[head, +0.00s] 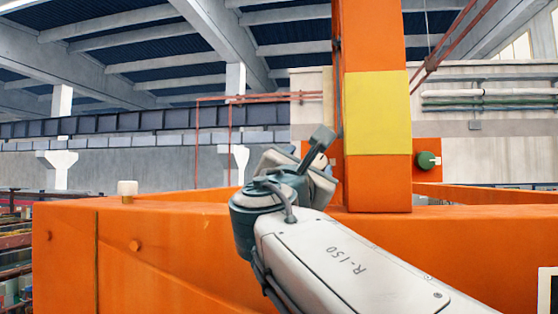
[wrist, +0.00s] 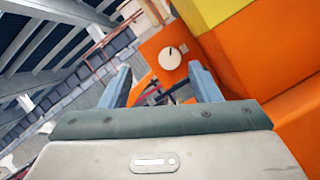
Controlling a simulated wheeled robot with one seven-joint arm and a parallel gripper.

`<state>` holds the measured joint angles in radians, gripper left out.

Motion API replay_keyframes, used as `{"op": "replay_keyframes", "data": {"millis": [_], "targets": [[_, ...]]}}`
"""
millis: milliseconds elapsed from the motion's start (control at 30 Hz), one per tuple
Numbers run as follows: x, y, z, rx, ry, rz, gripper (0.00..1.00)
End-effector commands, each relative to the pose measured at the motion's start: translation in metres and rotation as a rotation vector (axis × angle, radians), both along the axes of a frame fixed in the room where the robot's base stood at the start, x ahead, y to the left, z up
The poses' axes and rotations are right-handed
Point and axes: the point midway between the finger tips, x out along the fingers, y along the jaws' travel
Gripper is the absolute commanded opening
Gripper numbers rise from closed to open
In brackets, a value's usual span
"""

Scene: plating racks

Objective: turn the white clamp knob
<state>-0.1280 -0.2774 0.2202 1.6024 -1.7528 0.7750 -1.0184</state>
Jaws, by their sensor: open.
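The white clamp knob (wrist: 170,58) shows in the wrist view as a round white disc with a small dark mark at its upper edge. It sits on an orange plate (wrist: 152,46) beside the orange post. My gripper (wrist: 160,71) is open, with one finger on each side of the knob in the picture. The knob appears ahead of the fingertips, nearer the right finger; I cannot tell the distance, and no contact shows. In the head view my gripper (head: 319,148) is left of the post, and the knob is hidden behind it.
The orange post (head: 376,40) with a yellow band (head: 378,112) rises just right of my gripper. A green knob (head: 428,161) is on its right side. A white cylinder (head: 127,188) stands on the orange beam (head: 170,225) at left. Open space lies left of my gripper.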

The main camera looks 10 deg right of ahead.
Motion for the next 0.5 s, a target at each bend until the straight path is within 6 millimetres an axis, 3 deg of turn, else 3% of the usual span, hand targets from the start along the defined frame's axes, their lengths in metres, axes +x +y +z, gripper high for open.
{"op": "replay_keyframes", "data": {"millis": [300,500], "targets": [[0.061,-0.029,0.003,-0.001,0.003,0.000,0.56],[0.077,-0.035,0.005,0.000,0.000,0.004,0.56]]}}
